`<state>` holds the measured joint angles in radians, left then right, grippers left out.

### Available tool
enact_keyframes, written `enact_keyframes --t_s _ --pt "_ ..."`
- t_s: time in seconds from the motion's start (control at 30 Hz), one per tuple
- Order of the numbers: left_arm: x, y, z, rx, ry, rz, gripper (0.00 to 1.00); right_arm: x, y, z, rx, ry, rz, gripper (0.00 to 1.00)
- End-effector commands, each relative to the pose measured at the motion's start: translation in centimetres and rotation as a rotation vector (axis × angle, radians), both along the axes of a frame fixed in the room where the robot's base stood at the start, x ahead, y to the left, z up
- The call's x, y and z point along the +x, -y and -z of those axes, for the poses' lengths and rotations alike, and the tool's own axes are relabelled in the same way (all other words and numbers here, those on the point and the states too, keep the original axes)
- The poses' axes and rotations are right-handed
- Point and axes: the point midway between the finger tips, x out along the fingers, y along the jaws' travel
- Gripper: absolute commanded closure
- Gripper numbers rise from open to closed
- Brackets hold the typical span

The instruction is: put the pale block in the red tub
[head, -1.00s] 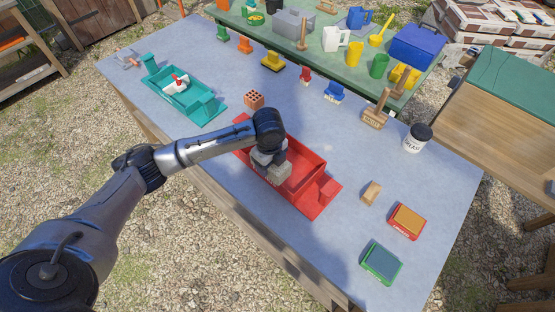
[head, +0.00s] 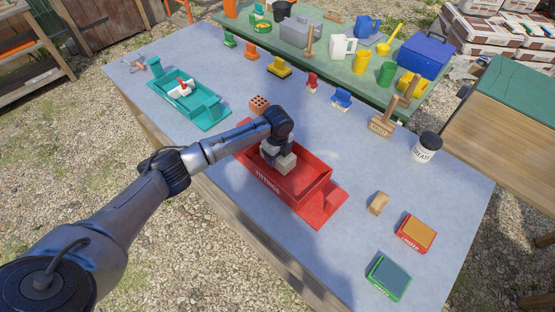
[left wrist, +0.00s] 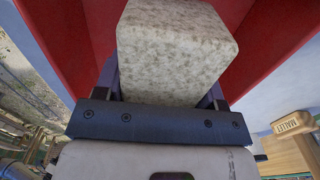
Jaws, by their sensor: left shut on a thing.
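The pale block (head: 286,163) is a speckled whitish-grey block. It also fills the upper middle of the left wrist view (left wrist: 172,50), held between the fingers. My left gripper (head: 277,155) is shut on it, over the red tub (head: 268,186). The tub's red walls surround the block in the left wrist view (left wrist: 75,25). Whether the block touches the tub floor cannot be told. My right gripper is not in view.
A teal tub (head: 205,112) with a red and white thing in it stands at the back left. A perforated orange brick (head: 259,103) lies behind the red tub. A tan block (head: 377,203), two small boxes and a grease jar (head: 426,148) stand to the right.

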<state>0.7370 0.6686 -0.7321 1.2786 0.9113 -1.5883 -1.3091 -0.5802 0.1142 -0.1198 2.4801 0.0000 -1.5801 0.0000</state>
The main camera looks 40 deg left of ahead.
Motion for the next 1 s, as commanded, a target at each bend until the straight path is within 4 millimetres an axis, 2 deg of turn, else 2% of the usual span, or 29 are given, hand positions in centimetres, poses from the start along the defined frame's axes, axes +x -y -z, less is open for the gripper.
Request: enact_keyframes --t_s 0.03,0.17,0.57,0.6,0.83,1.0 --pt "0.0 0.0 1.0 0.000 -0.002 -0.001 0.63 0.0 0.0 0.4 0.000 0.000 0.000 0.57" --pt "0.0 0.0 2.2 0.000 -0.001 0.001 0.63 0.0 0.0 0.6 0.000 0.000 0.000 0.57" --pt "-0.1 0.0 2.5 0.000 -0.001 0.000 0.63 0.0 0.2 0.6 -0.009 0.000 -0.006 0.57" --pt "-0.1 0.0 2.6 0.000 -0.001 0.000 0.34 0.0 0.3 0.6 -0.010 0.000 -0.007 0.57" --pt "-0.1 0.0 2.6 0.000 -0.001 0.000 0.12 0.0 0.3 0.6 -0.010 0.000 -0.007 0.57" --pt "-0.1 0.0 2.6 0.000 -0.001 0.000 0.11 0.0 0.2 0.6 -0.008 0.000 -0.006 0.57"
